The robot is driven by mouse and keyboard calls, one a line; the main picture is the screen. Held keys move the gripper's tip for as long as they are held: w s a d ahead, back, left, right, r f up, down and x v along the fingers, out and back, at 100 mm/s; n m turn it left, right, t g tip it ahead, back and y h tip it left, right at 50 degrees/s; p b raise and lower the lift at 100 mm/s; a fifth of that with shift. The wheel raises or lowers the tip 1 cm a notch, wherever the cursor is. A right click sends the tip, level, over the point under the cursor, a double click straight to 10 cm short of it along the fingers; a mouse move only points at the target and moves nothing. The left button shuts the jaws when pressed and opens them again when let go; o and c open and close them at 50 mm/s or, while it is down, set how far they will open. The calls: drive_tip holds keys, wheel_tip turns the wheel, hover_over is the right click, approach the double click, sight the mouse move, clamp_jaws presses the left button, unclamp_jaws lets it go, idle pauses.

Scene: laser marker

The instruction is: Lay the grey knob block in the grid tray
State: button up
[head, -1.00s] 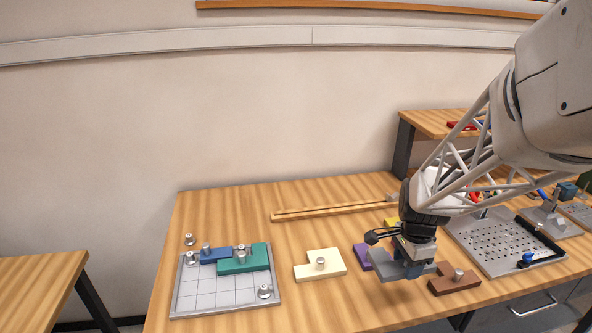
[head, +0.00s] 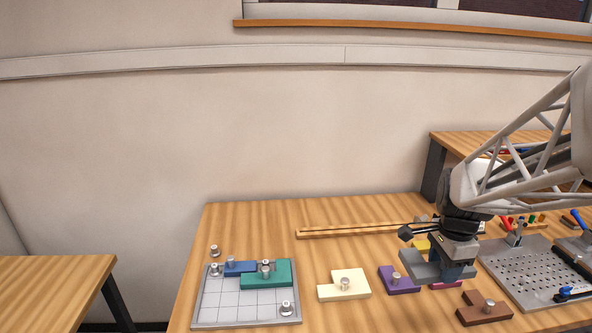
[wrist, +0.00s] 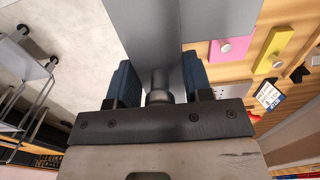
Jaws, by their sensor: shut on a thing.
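My gripper (head: 458,266) is shut on the knob of the grey knob block (head: 424,268) and holds it above the table, right of the purple block. In the wrist view the grey block (wrist: 150,32) fills the top middle, with its knob between the blue fingers (wrist: 160,84). The grid tray (head: 228,308) lies at the table's left. A blue block (head: 240,269) and a teal block (head: 280,279) lie along its back edge.
A cream block (head: 338,290), a purple block (head: 404,284) and a brown block (head: 483,312) lie on the table. Yellow and pink blocks are partly hidden behind the gripper. A perforated plate (head: 520,265) stands at right. A wooden rail (head: 350,230) lies at the back.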

drive_tip(key=shift+w+a+f+n, duration=0.15)
drive_tip(key=shift+w+a+n, duration=0.1)
drive_tip(key=shift+a+n, duration=0.3)
drive_tip(key=shift+w+a+f+n, duration=0.1)
drive_tip(key=shift+w+a+n, duration=0.25)
drive_tip(key=shift+n, duration=0.3)
drive_tip(key=w+a+f+n, duration=0.2)
drive_tip(key=a+f+n, duration=0.1)
drive_tip(key=a+n, duration=0.8)
drive_tip(key=w+a+f+n, duration=0.2)
drive_tip(key=w+a+n, duration=0.1)
drive_tip(key=a+n, duration=0.8)
drive_tip(key=s+a+f+n, duration=0.2)
drive_tip(key=a+n, duration=0.4)
drive_tip(key=n, duration=0.3)
drive_tip(key=s+a+f+n, duration=0.2)
drive_tip(key=a+n, duration=0.5)
drive_tip(key=n, duration=0.3)
drive_tip(key=s+a+f+n, duration=0.2)
drive_tip(key=a+n, duration=0.5)
drive_tip(key=n, duration=0.2)
drive_tip(key=shift+s+a, duration=0.2)
drive_tip(key=shift+a, duration=0.05)
drive_tip(key=shift+s+a+f+n, duration=0.25)
drive_tip(key=shift+a+n, duration=0.2)
drive_tip(key=shift+n, duration=0.35)
